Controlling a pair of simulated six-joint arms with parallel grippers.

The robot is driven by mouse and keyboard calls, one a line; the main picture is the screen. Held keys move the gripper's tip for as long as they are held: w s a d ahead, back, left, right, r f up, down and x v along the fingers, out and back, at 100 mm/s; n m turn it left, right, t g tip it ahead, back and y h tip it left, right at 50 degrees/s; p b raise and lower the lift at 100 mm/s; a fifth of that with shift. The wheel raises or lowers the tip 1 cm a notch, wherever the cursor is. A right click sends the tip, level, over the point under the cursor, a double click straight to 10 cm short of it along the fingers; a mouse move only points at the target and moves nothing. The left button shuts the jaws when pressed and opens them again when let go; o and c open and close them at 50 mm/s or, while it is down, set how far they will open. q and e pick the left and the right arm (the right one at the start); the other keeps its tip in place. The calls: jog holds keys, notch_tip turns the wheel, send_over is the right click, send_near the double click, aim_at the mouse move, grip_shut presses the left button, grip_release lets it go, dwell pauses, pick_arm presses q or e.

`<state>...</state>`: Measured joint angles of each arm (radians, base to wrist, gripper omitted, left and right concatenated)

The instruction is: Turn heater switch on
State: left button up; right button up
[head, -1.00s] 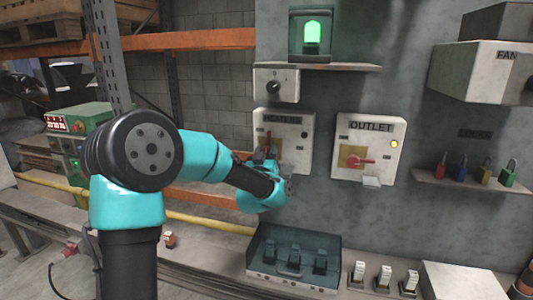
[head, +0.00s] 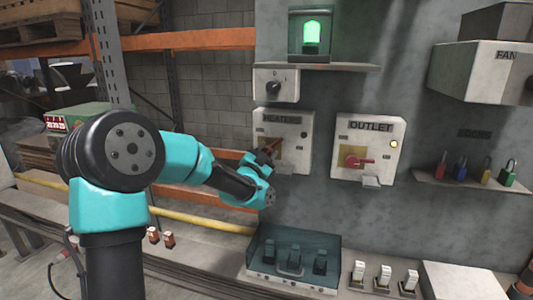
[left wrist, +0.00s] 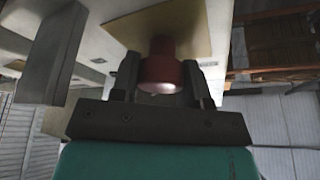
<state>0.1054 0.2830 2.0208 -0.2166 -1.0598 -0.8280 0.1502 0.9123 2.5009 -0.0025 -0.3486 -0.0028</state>
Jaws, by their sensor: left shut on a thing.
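The heater box (head: 283,122) is a white panel box labelled HEATER on the grey wall, with a yellow plate on its front. Its red switch handle (left wrist: 162,73) sits between my left gripper's fingers in the left wrist view. My left gripper (head: 262,156) is at the front of the heater box and shut on this red handle. The gripper and wrist partly hide the handle and plate in the head view, so the handle's exact angle is hard to tell. My right gripper is not in view.
The outlet box (head: 370,135) with its own red handle and a lit yellow lamp is to the right. A grey knob box (head: 276,85) and a glowing green lamp (head: 311,33) are above. A padlock shelf (head: 470,184) and a clear-sided tray (head: 293,280) are nearby.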

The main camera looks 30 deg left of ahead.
pick_arm(q)
jog(key=m+h, duration=0.1)
jog(key=m, duration=0.2)
jog(key=m+g+h, duration=0.1)
jog(key=m, duration=0.1)
jog(key=shift+m, duration=0.4)
jog(key=shift+m+g+h, duration=0.5)
jog(key=shift+m+g, duration=0.5)
jog(key=shift+m, duration=1.2)
jog(key=shift+f, duration=0.1)
jog(key=o, duration=0.9)
jog(key=shift+s, duration=0.1)
jog(key=s, duration=0.5)
jog(key=s+a+f, duration=0.1)
jog(key=s, duration=0.5)
jog(key=s+a, duration=0.1)
jog(key=s, duration=0.5)
jog(key=shift+a+f, duration=0.15)
jog(key=shift+f, duration=0.05)
